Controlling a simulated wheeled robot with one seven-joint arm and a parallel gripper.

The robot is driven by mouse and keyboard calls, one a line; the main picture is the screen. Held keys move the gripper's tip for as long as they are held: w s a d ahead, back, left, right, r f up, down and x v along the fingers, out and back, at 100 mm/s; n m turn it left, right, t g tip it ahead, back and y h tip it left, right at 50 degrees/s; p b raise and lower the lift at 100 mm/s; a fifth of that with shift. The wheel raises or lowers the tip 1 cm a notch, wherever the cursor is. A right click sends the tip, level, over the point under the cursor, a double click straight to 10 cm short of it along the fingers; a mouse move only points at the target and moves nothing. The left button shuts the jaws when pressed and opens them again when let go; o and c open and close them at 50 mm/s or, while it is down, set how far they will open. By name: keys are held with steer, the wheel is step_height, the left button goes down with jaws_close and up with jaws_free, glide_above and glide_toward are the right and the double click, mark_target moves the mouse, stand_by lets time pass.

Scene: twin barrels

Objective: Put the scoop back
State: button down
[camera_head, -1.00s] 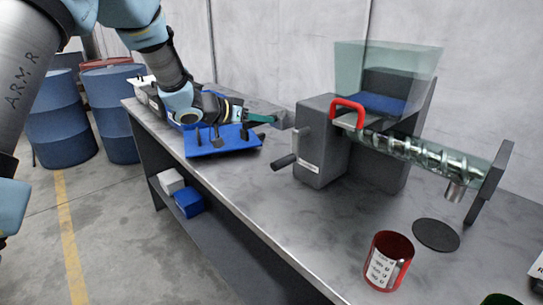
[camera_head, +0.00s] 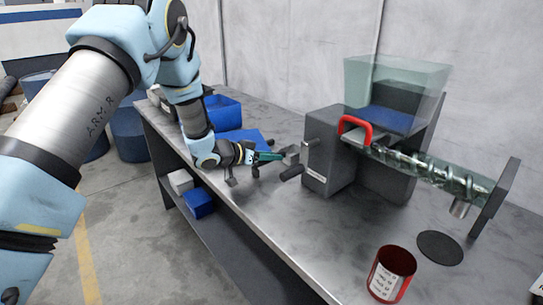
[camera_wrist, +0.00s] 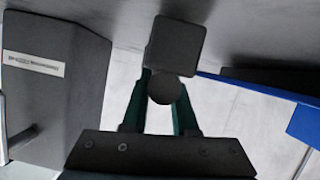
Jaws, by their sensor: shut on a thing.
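My gripper (camera_head: 268,156) is shut on a dark grey scoop (camera_head: 291,153) and holds it to the left of the grey machine. In the wrist view, the green fingers (camera_wrist: 162,92) close around the scoop's round handle, with its blocky grey head (camera_wrist: 177,42) beyond. A blue bin (camera_head: 222,112) stands at the far end of the bench. A flat blue board (camera_head: 241,136) lies in front of it, partly hidden behind my arm; a blue edge also shows in the wrist view (camera_wrist: 305,124). Whether the scoop touches the bench is unclear.
The grey machine (camera_head: 335,150) has a clear hopper, a red handle (camera_head: 356,124) and a screw tube (camera_head: 430,170). A red cup (camera_head: 391,272) and a dark disc (camera_head: 439,248) are at the front right. The bench (camera_head: 300,225) is clear in front of the machine.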

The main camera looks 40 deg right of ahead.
steer(key=shift+f+b, duration=0.1)
steer(key=shift+b, duration=0.2)
steer(key=c, duration=0.7)
jaws_free()
steer(key=shift+r+p, duration=0.25)
steer(key=shift+p, duration=0.25)
steer(key=b+v, duration=0.4)
steer(key=v, duration=0.8)
steer(key=shift+a+f+b, duration=0.1)
steer(key=shift+f+b, duration=0.1)
steer(key=shift+b, duration=0.1)
